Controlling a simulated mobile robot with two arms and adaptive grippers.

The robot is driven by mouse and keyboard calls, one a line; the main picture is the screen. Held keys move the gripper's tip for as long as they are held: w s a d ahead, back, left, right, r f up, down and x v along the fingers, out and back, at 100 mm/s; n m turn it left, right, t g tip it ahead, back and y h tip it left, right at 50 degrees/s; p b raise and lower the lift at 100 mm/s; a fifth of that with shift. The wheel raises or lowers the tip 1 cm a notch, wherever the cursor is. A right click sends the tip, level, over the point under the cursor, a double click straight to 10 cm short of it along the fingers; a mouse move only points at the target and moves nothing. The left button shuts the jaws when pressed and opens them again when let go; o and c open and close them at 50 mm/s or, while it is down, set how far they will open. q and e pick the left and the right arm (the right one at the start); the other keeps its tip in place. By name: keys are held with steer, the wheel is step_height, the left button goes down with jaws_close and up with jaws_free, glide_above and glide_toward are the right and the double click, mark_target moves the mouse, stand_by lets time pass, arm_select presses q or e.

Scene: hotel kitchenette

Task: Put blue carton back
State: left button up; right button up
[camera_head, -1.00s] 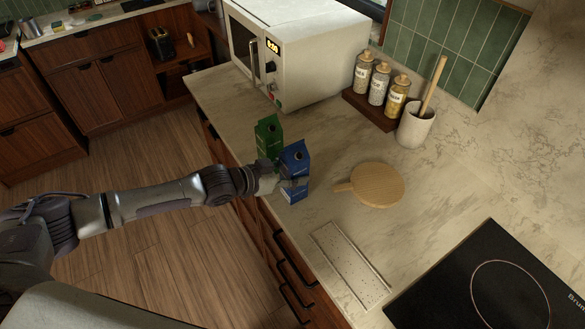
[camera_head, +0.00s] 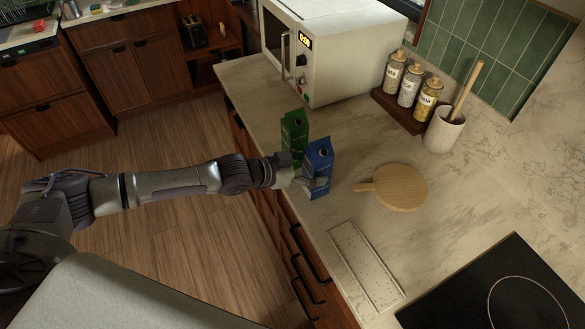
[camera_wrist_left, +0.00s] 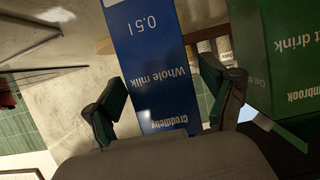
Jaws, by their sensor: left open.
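The blue milk carton (camera_head: 319,165) stands upright on the countertop near its front edge. In the left wrist view the blue carton (camera_wrist_left: 150,60) appears upside down and fills the middle. My left gripper (camera_head: 306,182) is at the carton's lower part. It is open, and in the left wrist view its two fingers (camera_wrist_left: 163,103) stand on either side of the carton, with the left one close to its edge. A green drink carton (camera_head: 294,134) stands just behind the blue one. It also shows close to the right finger in the wrist view (camera_wrist_left: 290,60). My right gripper is not in view.
A round wooden board (camera_head: 400,188) lies right of the cartons. A white microwave (camera_head: 340,50), spice jars (camera_head: 408,88) on a dark stand and a utensil crock (camera_head: 443,130) are at the back. A cooktop (camera_head: 480,290) is front right. The counter between cartons and jars is clear.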

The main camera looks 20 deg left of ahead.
arm_select(q)
steer(key=b+v, duration=0.2)
steer(key=v, duration=0.8)
steer(key=shift+s+a, duration=0.2)
steer(key=shift+s, duration=0.05)
steer(key=shift+d, duration=0.1)
steer(key=s+d+f+g+y, duration=0.1)
steer(key=s+d+f, duration=0.1)
steer(key=s+d, duration=0.3)
steer(key=s+d+f, duration=0.2)
steer(key=d, duration=0.5)
steer(key=s+a+f+n+g+y, duration=0.2)
steer(key=s+a+f+n+y, duration=0.2)
steer(key=s+a, duration=0.35)
steer(key=s+a+f+n+g+y, duration=0.35)
steer(key=s+a, duration=0.25)
steer(key=s, duration=0.3)
step_height(320, 180, down, 28)
steer(key=b, duration=0.3)
steer(key=s+a+f+g+b, duration=0.2)
steer(key=s+f, duration=1.6)
steer(key=f, duration=0.2)
steer(key=shift+a+m+y, duration=0.25)
steer(key=shift+m+y, duration=0.2)
